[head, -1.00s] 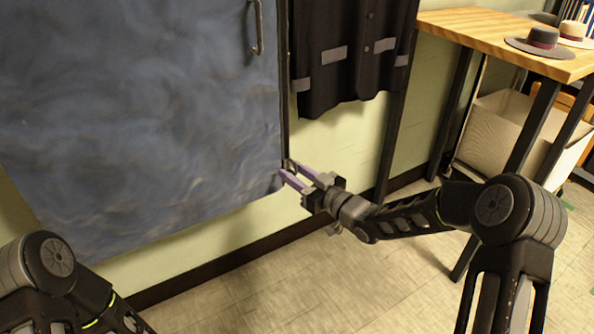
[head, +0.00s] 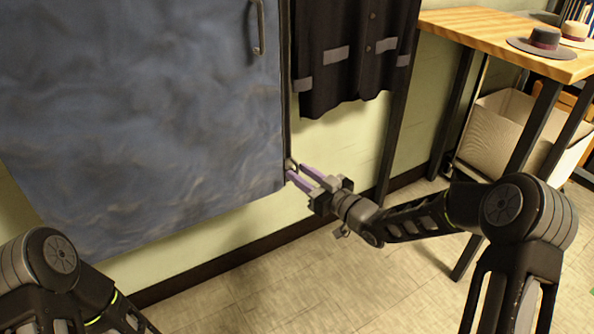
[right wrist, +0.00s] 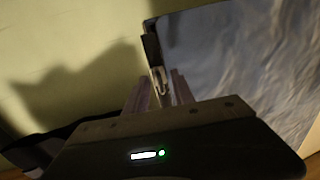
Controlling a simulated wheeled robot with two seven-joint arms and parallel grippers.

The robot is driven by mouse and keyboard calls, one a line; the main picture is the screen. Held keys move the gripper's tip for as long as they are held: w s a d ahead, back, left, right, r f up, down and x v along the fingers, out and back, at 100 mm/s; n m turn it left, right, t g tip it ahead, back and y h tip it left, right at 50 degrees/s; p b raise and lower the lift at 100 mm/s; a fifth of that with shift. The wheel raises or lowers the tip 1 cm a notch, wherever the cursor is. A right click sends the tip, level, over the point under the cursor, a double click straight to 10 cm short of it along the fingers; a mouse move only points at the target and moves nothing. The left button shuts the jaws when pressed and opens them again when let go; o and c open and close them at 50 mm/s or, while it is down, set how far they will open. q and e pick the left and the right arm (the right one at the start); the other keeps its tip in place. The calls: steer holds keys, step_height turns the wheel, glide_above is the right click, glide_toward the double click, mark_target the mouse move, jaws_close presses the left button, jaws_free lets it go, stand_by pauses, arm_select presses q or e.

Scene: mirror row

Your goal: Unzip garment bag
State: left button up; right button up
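The blue-grey garment bag (head: 140,110) hangs as a large flat panel at the left of the head view, with a handle (head: 258,27) near its upper right. A dark strip runs down its right edge. A small metal pull (head: 290,164) sits low on that edge; it also shows in the right wrist view (right wrist: 159,84). My right gripper (head: 297,173) has its two purple fingers apart, tips close to the pull. In the right wrist view the pull appears between the fingers; contact cannot be told. My left arm shows at lower left; its gripper is out of view.
A dark jacket (head: 350,60) hangs right of the bag. A wooden table (head: 480,28) with hats (head: 542,42) stands at the right, a beige bin (head: 490,135) under it. Pale wall is behind the bag; the floor below is clear.

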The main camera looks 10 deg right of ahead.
steer(key=p+v, duration=0.1)
steer(key=v, duration=0.5)
steer(key=shift+s, duration=0.1)
